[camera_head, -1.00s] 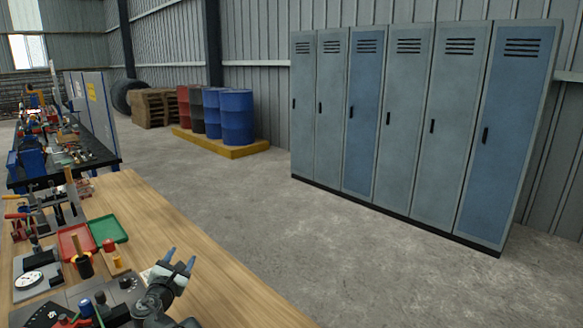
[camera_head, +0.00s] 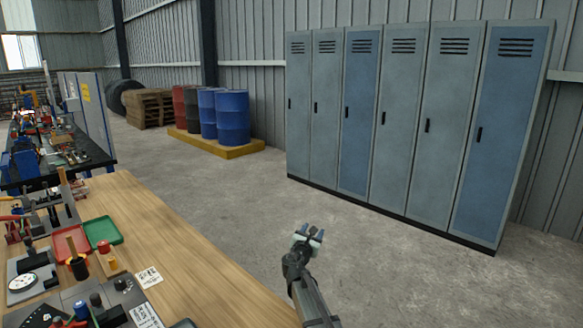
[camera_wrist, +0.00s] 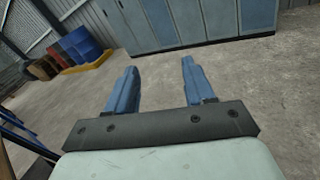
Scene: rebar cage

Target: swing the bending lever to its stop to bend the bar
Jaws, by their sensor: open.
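My gripper (camera_head: 309,232) is in the lower middle of the head view, to the right of the wooden table's edge and pointing towards the lockers. In the wrist view my gripper (camera_wrist: 155,85) shows two blue fingers spread apart with only floor and lockers between them; it is empty. I cannot make out the bending lever or the bar for certain in either view. Metal fixtures with red handles (camera_head: 14,217) stand at the left edge of the head view, partly cut off, and I cannot tell whether the lever is among them.
The wooden table (camera_head: 190,255) holds a red tray (camera_head: 70,240), a green tray (camera_head: 103,232), a dial gauge (camera_head: 24,282) and a printed card (camera_head: 149,278). A black workbench (camera_head: 95,163) stands behind. Lockers (camera_head: 405,120) and drums (camera_head: 232,118) line the wall. The concrete floor between is clear.

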